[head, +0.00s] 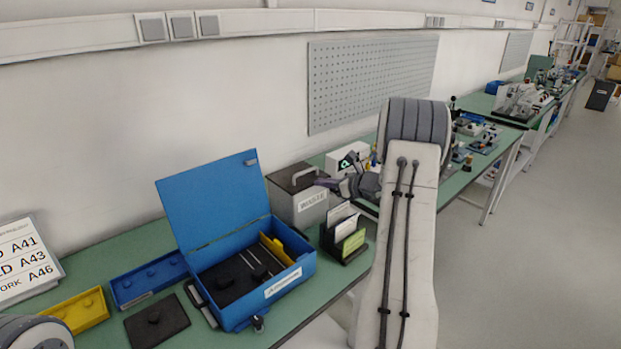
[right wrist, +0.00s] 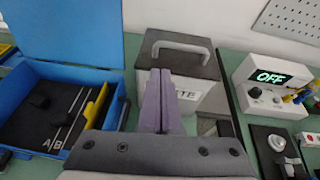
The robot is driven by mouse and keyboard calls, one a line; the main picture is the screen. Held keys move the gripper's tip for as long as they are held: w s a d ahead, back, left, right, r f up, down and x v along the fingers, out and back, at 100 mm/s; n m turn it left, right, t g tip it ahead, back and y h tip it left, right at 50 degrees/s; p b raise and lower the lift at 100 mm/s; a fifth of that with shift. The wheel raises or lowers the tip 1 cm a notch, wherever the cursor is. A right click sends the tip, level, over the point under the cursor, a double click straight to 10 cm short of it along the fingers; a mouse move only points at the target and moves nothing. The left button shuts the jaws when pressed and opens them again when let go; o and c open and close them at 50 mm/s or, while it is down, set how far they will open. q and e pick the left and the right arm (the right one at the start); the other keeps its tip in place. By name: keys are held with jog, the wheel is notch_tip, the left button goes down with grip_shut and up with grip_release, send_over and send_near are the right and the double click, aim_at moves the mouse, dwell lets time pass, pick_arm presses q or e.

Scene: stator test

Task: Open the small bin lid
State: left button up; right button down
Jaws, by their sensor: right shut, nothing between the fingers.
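The small bin (head: 298,208) is a grey box labelled WASTE on the green bench, right of the blue case. Its dark lid (head: 283,181) is closed and has a light grey handle (head: 304,173) on top. In the right wrist view the lid (right wrist: 196,66) and its handle (right wrist: 181,47) lie just beyond the fingertips. My right gripper (head: 322,183) is shut and empty at the bin's right side in the head view. Its purple fingers (right wrist: 160,75) hide part of the bin front and label in the right wrist view. My left gripper is out of view.
An open blue case (head: 237,318) with its lid raised stands left of the bin. A card holder (head: 345,240) stands in front and to the right. A white device reading OFF (right wrist: 270,77) is right of the bin. The wall is behind.

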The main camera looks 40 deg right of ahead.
aim_at(311, 185)
jog(key=shift+m+h, duration=0.5)
jog(key=shift+w+d+f+p, duration=0.35)
jog(key=shift+w+f+p, duration=0.2)
jog(key=shift+w, duration=0.9)
jog(key=shift+w+d+f+p, duration=0.3)
jog(key=shift+w+f+p, duration=0.3)
jog(key=shift+w, duration=0.8)
jog(key=shift+w+d+f+p, duration=0.4)
jog(key=shift+w+f, duration=0.25)
jog(key=shift+w, duration=0.8)
